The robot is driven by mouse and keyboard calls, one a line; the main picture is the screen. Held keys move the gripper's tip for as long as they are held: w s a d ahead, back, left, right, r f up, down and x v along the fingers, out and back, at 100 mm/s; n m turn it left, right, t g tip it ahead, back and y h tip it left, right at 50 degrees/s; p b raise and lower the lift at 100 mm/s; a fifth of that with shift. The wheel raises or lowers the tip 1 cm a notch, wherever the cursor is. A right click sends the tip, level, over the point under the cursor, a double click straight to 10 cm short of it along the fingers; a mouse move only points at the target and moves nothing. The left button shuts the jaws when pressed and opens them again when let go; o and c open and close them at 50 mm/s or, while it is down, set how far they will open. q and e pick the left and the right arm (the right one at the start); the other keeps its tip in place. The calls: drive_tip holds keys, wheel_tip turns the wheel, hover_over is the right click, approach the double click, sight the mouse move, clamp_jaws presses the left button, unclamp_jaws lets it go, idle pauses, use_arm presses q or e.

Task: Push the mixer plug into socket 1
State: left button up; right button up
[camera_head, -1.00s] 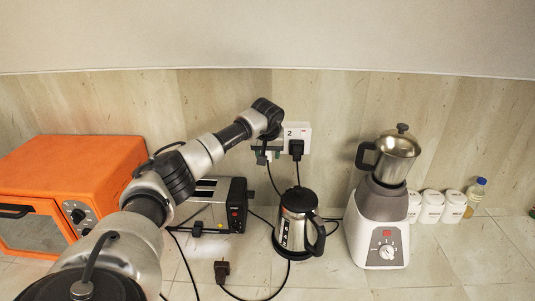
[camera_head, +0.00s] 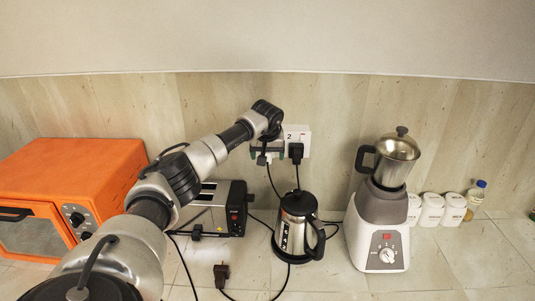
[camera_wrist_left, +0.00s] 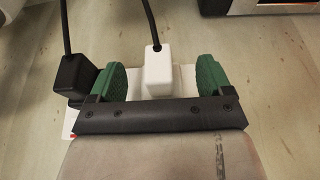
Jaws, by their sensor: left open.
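A white plug (camera_wrist_left: 158,75) sits at the left part of the white socket plate (camera_head: 304,133), its black cord hanging down. It also shows in the head view (camera_head: 264,160). My left gripper (camera_head: 267,153) is at the plate, its green fingers (camera_wrist_left: 160,85) on either side of the white plug, open, with a gap on each side. A black plug (camera_head: 296,150) is in the socket marked 2, just beside the left gripper. The mixer (camera_head: 380,225) stands right of the kettle. Which plug its cord leads to cannot be traced. Socket 1 is hidden. My right gripper is not in view.
A loose black plug (camera_head: 222,270) lies on the counter in front. The kettle (camera_head: 297,225) stands below the sockets, with cords around it. A toaster (camera_head: 222,207) and orange oven (camera_head: 75,180) are at left. White jars (camera_head: 432,209) and a bottle (camera_head: 475,195) stand at right.

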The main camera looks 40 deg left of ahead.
use_arm(q)
drive_tip(key=b+v, duration=0.3)
drive_tip(key=v, duration=0.7)
drive_tip(key=shift+r, duration=0.3)
drive_tip(key=shift+s+d, duration=0.1)
drive_tip(key=shift+d, duration=0.05)
